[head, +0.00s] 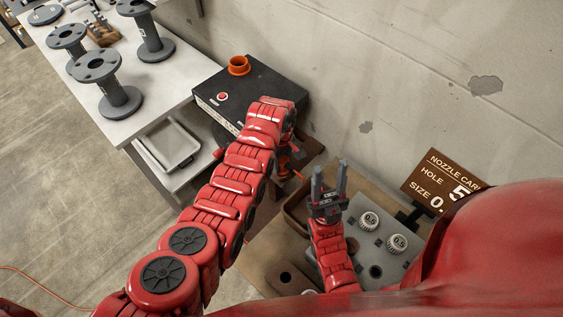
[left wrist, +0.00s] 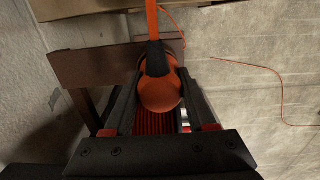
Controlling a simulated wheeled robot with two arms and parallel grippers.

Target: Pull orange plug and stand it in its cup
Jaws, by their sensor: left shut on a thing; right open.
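My left gripper (left wrist: 158,88) is shut on an orange plug (left wrist: 160,95), whose round body sits between the two dark fingers in the left wrist view. A dark stem and an orange strip run up from it. In the head view, orange parts (head: 284,166) show just below the end of my left arm, partly hidden by it; I cannot tell whether the plug is clear of its seat. An orange cup (head: 238,66) stands on the black box (head: 262,88), behind and left of that arm's end. My right gripper (head: 329,180) is open and empty, fingers pointing up in the picture.
A white table (head: 178,88) with several grey flanged spools lies at the left, a pale tray (head: 172,146) on a lower shelf. A grey plate (head: 376,254) with white caps and a brown sign (head: 440,182) are at the right. A concrete wall stands behind.

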